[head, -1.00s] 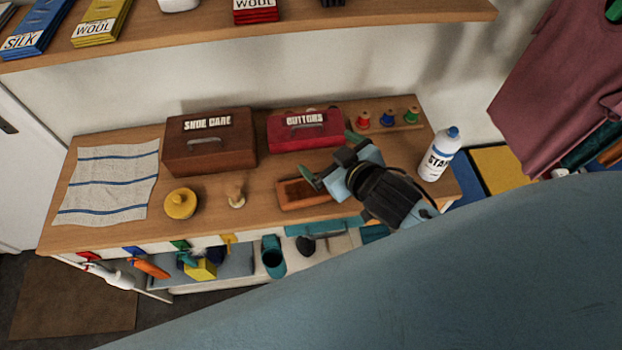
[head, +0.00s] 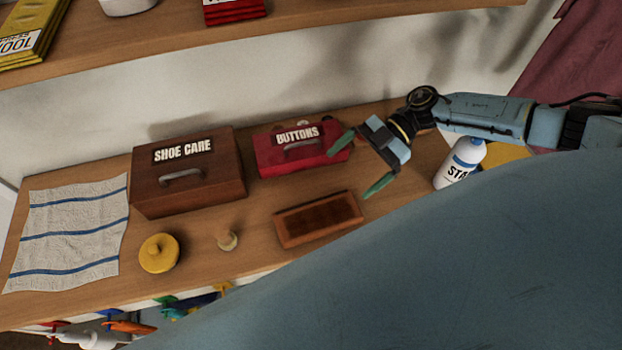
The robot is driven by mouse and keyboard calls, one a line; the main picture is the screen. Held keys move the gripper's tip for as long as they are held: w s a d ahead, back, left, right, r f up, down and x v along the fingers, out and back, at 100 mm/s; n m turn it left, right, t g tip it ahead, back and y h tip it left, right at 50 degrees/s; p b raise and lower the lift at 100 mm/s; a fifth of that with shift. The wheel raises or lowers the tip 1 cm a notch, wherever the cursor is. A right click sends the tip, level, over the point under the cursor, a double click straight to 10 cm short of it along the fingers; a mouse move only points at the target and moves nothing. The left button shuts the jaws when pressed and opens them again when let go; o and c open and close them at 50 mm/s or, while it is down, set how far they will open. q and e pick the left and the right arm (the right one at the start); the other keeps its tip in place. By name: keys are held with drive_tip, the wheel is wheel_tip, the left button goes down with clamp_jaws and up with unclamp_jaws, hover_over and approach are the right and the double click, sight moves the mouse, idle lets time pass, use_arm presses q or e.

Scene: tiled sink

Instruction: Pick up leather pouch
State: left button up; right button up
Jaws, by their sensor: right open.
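I cannot make out a leather pouch for certain in the head view. My right gripper (head: 360,164) is open and empty, its green fingertips spread wide. It is above the counter, at the right end of the red BUTTONS box (head: 272,154) and behind a brown rectangular wooden item (head: 318,219). One fingertip overlaps the red box's right end in the picture; I cannot tell whether they touch. My left gripper is not in view.
On the wooden counter (head: 200,237) are a brown SHOE CARE box (head: 187,190), a striped cloth (head: 70,237), a yellow lidded pot (head: 159,253), a small pale knob (head: 227,240) and a white bottle (head: 458,165). A shelf (head: 300,30) runs above. My blue body hides the lower right.

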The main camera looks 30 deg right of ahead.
drive_tip(key=shift+s+d+f+g, duration=0.1)
drive_tip(key=shift+s+d+g, duration=0.1)
drive_tip(key=shift+d, duration=0.25)
drive_tip(key=shift+s+d+f+g, duration=0.1)
drive_tip(key=shift+d+g, duration=0.1)
drive_tip(key=shift+d, duration=0.25)
drive_tip(key=shift+s+d+f+h, duration=0.1)
drive_tip(key=shift+s+h, duration=0.05)
drive_tip(key=shift+h, duration=0.25)
drive_tip(key=b+x, duration=0.1)
drive_tip(key=x, duration=0.6)
drive_tip(key=shift+s+a, duration=0.2)
drive_tip(key=shift+a, duration=0.05)
drive_tip(key=shift+b+x, duration=0.7)
drive_tip(key=shift+x, duration=2.05)
drive_tip(key=shift+c, duration=0.4)
drive_tip(key=c, duration=0.9)
